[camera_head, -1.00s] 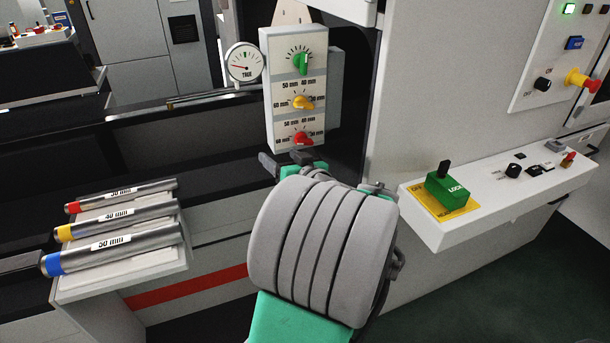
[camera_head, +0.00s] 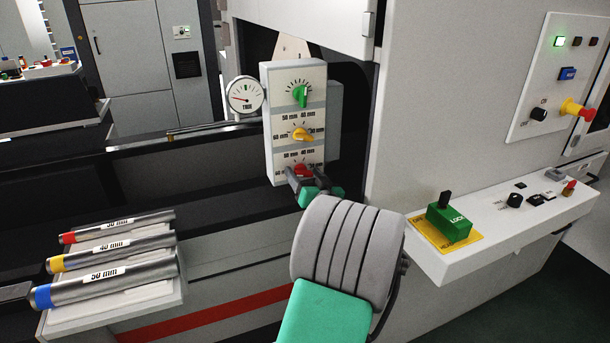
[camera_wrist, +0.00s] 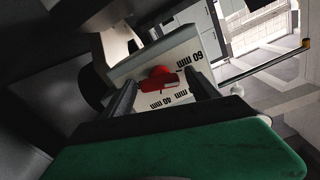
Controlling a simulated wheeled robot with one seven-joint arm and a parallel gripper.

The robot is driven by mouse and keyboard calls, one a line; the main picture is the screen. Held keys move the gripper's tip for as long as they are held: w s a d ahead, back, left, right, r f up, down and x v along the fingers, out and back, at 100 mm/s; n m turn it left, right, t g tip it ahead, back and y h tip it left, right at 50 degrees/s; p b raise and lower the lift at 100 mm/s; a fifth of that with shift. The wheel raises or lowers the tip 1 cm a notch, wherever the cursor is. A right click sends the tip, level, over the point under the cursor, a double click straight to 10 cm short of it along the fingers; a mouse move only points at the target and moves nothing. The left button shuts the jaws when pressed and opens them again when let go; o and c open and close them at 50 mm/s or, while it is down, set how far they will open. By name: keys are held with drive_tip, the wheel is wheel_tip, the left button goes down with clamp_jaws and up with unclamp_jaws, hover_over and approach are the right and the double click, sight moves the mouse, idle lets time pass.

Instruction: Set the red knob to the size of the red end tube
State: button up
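The red knob (camera_head: 301,169) is the lowest of three knobs on the white panel (camera_head: 272,140). My gripper (camera_head: 306,180) is at the red knob with its fingers apart. In the wrist view the red knob (camera_wrist: 160,80) lies between the two open fingers (camera_wrist: 162,86), with gaps showing on both sides. Size labels surround the knob; its exact setting is hard to read. The red end tube (camera_head: 120,224) is the farthest of three tubes at the left. Its label looks like 30 mm but is small and partly blurred.
A yellow knob (camera_head: 303,134) and a green knob (camera_head: 301,95) sit above the red one. A dial gauge (camera_head: 244,95) is left of the panel. A yellow-ended tube (camera_head: 112,249) and a blue-ended tube (camera_head: 105,285) lie on the white rack (camera_head: 120,308).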

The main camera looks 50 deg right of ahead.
drive_tip(key=c, duration=1.3)
